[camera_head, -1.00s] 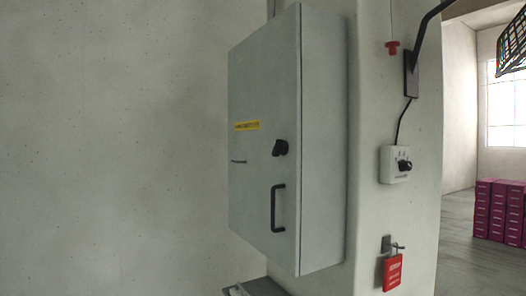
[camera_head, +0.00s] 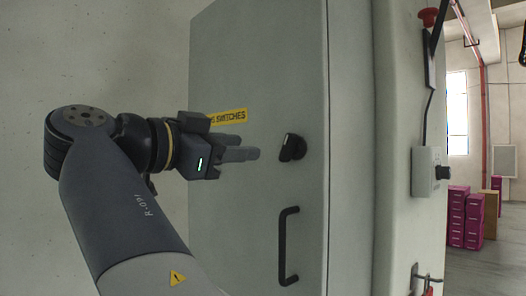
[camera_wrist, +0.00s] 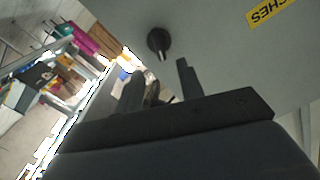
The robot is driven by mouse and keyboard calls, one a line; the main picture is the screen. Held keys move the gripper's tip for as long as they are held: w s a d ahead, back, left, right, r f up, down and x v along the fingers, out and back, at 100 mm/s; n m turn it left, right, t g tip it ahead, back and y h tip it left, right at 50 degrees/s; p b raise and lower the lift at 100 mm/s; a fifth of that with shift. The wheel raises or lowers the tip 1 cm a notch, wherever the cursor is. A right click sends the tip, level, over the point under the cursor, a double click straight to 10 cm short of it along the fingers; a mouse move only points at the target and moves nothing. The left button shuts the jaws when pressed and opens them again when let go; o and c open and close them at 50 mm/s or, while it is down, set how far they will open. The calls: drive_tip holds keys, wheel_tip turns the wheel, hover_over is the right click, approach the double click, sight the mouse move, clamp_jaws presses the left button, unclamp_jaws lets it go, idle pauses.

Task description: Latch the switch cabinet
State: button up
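The grey switch cabinet (camera_head: 258,60) is on the wall, and its door looks shut against the body. A black latch knob (camera_head: 292,147) with a pale mark sits near the door's right edge; it also shows in the wrist view (camera_wrist: 159,42), just beyond the fingers. A black bar handle (camera_head: 283,246) is below the knob. My gripper (camera_head: 250,153) is in front of the door, left of the knob, with its fingers pointing toward it. In the wrist view the fingers (camera_wrist: 160,80) are spread apart with nothing held, and the knob appears clear of them.
A yellow label (camera_head: 229,116) on the door is partly behind my gripper. Right of the cabinet, the pillar carries a red button (camera_head: 428,17) and a small switch box (camera_head: 426,172). Magenta boxes (camera_head: 466,218) stand on the floor at the far right.

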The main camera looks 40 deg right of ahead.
sight(284, 145)
drive_tip(key=d, duration=0.3)
drive_tip(key=d+p, duration=0.1)
drive_tip(key=d, duration=0.3)
drive_tip(key=d+p, duration=0.1)
drive_tip(key=d, duration=0.2)
drive_tip(key=shift+w+d+r, duration=0.2)
drive_tip(key=shift+w+d, duration=0.1)
drive_tip(key=shift+d, duration=0.05)
drive_tip(key=shift+c, duration=0.3)
